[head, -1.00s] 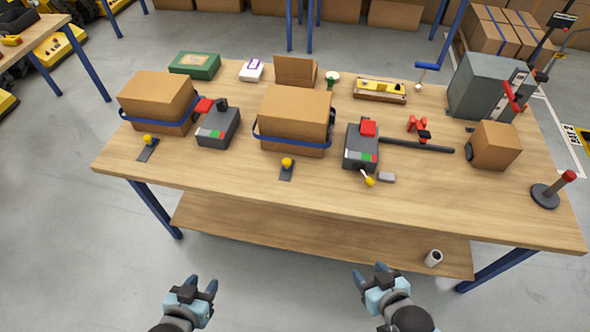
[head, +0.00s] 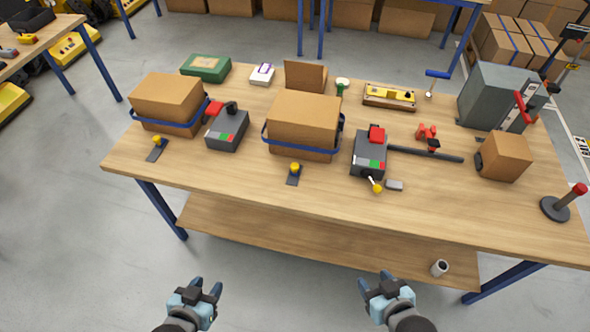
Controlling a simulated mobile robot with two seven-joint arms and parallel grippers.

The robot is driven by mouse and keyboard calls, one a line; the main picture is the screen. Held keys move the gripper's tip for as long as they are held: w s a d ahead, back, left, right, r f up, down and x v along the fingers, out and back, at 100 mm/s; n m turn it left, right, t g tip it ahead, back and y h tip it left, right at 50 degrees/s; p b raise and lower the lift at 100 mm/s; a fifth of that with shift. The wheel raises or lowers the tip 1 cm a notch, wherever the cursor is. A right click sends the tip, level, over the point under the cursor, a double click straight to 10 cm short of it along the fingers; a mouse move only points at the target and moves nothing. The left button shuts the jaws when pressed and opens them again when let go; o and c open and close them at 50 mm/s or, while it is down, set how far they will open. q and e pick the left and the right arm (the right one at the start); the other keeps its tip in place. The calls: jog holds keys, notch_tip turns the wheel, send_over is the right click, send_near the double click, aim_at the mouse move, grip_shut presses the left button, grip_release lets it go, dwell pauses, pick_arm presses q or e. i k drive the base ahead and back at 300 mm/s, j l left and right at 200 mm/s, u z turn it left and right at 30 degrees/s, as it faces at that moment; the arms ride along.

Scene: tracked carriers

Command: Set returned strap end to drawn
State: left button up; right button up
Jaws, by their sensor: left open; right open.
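Two cardboard boxes with blue straps stand on the workbench, a left box (head: 166,99) and a middle box (head: 305,122). Each strap runs around its box. A dark grey device (head: 227,129) with a red part and a coloured strip stands right of the left box. A similar device (head: 368,154) stands right of the middle box, with a yellow-tipped lever (head: 376,186) at its front. Yellow knobs on dark plates sit before the left box (head: 157,140) and the middle box (head: 295,167). My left gripper (head: 206,287) and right gripper (head: 373,282) are open and empty, short of the bench's front edge.
A grey cabinet with a red handle (head: 490,95), a small carton (head: 503,155) and a red-topped post (head: 568,202) stand at the right. A dark bar (head: 427,154) lies beside the right device. A white cup (head: 439,267) is on the lower shelf (head: 330,242).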

aim_at(294, 167)
jog(key=i+j+z, duration=0.25)
jog(key=i, duration=0.2)
jog(key=i+j+z, duration=0.25)
jog(key=i+j, duration=0.2)
